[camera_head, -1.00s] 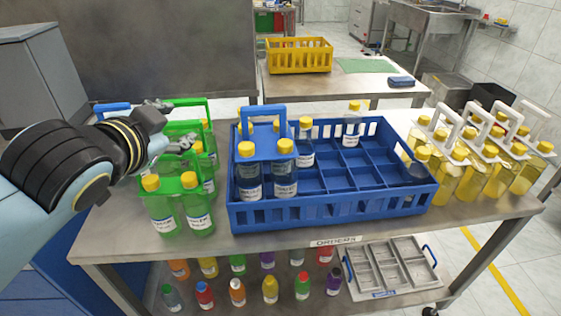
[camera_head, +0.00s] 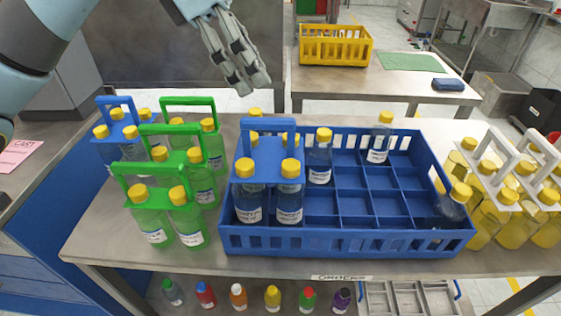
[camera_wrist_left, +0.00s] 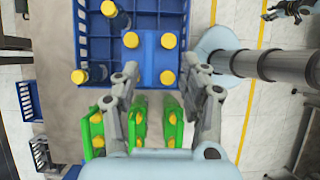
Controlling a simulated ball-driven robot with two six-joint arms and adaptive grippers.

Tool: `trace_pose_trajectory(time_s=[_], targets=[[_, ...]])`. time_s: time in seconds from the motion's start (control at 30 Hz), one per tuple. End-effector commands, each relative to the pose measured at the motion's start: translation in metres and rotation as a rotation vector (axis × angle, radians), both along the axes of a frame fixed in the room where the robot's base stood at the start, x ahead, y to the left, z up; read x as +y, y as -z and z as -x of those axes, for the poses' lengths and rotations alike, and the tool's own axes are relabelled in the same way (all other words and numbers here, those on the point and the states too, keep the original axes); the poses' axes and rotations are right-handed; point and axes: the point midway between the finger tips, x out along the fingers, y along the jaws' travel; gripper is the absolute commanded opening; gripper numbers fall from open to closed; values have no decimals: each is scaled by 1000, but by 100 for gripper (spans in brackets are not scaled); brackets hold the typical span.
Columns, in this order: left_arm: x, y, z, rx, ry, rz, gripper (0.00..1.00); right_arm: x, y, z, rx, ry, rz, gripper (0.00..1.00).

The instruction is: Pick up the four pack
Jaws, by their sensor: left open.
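A four pack of clear, yellow-capped bottles in a blue carrier (camera_head: 265,160) with an upright handle stands in the left part of the blue crate (camera_head: 345,243). Its blue top also shows in the left wrist view (camera_wrist_left: 150,60), with one cap hidden or unclear. My left gripper (camera_head: 252,88) is open and empty, raised above and behind the carrier in the head view. In the left wrist view its fingers (camera_wrist_left: 165,78) are spread, one on either side of the carrier's near end in the picture.
Green carriers (camera_head: 150,170) with green bottles stand left of the crate, another blue carrier (camera_head: 118,127) behind them. Single bottles (camera_head: 320,158) stand in the crate among empty cells. White carriers (camera_head: 500,180) with yellow bottles stand right. A yellow crate (camera_head: 335,45) is on the back table.

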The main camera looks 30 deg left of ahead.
Motion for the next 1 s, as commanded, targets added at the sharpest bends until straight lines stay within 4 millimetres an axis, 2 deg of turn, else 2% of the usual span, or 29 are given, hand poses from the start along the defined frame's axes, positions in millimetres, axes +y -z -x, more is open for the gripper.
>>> trace_pose_trajectory(time_s=[0.03,0.13,0.4,0.53,0.8,1.0], targets=[[11,1,1,13,-6,-50,44,0,0,1,1,0,0,41],[20,7,2,30,-11,-96,44,0,-1,1,1,0,0,41],[6,46,-6,33,-12,-98,44,0,-4,5,8,1,0,41],[4,55,-8,33,-11,-99,44,0,-5,5,8,1,0,41],[-7,90,-19,35,-11,-95,44,0,-17,4,6,0,0,41],[-10,103,-22,32,-11,-101,44,0,-18,3,5,0,0,41]])
